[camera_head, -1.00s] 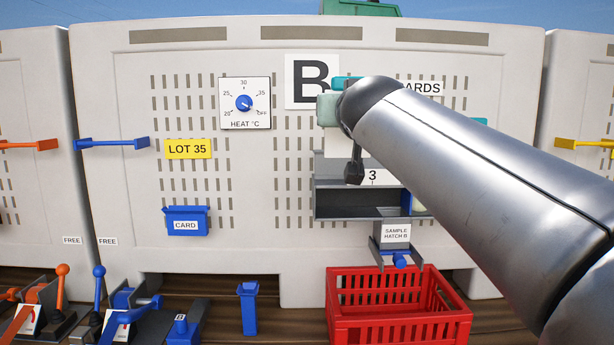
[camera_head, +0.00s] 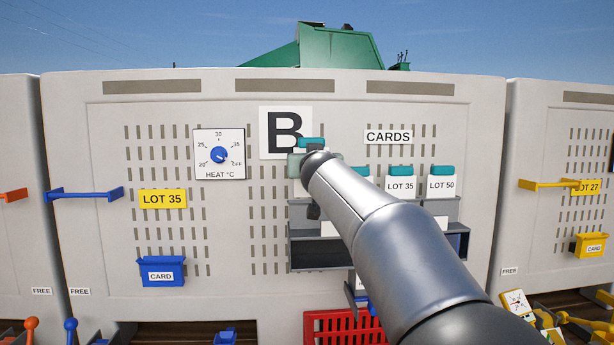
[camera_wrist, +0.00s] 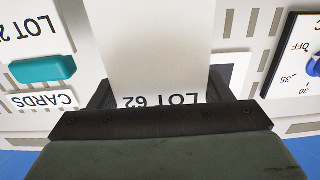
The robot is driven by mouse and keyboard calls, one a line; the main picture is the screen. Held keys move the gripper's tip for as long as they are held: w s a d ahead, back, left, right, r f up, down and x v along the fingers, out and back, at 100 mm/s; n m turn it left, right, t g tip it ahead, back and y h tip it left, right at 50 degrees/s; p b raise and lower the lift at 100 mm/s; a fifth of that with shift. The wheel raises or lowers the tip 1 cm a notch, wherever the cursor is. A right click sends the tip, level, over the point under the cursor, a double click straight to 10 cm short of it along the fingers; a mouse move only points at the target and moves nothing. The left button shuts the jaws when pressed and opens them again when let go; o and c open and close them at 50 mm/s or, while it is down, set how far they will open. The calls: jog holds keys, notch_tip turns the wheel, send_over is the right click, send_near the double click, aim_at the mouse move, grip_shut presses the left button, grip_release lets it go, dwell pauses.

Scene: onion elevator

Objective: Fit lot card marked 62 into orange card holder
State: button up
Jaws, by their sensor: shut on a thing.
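My gripper (camera_wrist: 160,95) is shut on a white card (camera_wrist: 155,50), and the print "LOT 62" shows upside down near the jaws. In the head view, my gripper (camera_head: 302,163) is in front of panel B, below the large B sign, with the card's teal top (camera_head: 311,143) just above it. My arm hides part of the rack behind. No orange card holder shows in the current views. An orange bar (camera_head: 14,195) is on the panel at the far left.
Cards LOT 35 (camera_head: 401,188) and LOT 50 (camera_head: 442,187) stand in the grey rack (camera_head: 303,252) under the CARDS sign. A blue card holder (camera_head: 162,271) is at left and a yellow one (camera_head: 590,246) at right. A red crate (camera_head: 318,325) stands below.

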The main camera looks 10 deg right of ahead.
jog(key=f+b, duration=0.1)
jog(key=f, duration=0.1)
jog(key=w+f+b, duration=0.1)
jog(key=f, duration=0.1)
jog(key=w+f+b, duration=0.1)
jog(key=f+b, duration=0.1)
jog(key=shift+f, duration=0.4)
jog(key=shift+r, duration=0.1)
jog(key=o, duration=1)
jog(key=shift+o, duration=0.2)
